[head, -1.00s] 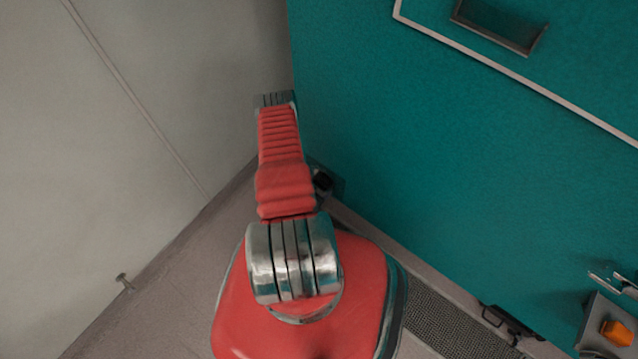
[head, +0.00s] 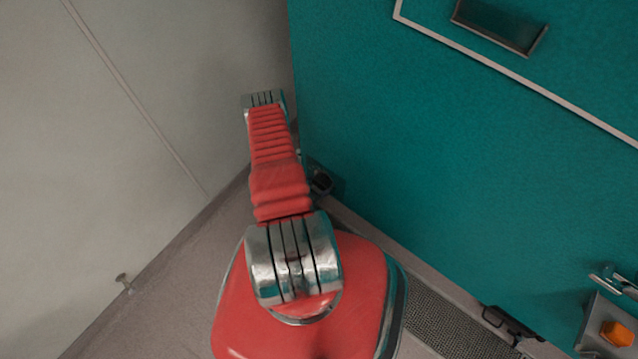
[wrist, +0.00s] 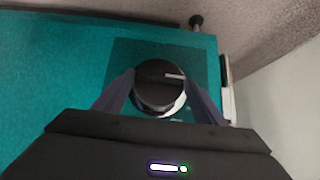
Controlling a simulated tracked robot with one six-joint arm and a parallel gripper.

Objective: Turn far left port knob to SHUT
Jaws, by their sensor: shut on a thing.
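In the wrist view a round dark knob (wrist: 158,84) with a pale pointer line sits on a darker teal square plate. The pointer line runs from near the knob's middle toward the right. My gripper (wrist: 160,92) has one finger on each side of the knob and is shut on it. A bright rim shows below the knob; any lettering around it is hidden or too small to read. In the head view the knob and my gripper's fingers are hidden; only my red arm shows, reaching up beside the teal chamber (head: 440,160).
A pale wall (head: 110,110) stands close on the left of my arm. A recessed handle (head: 498,27) is on the teal panel at upper right. An orange button (head: 616,334) on a grey box is at lower right.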

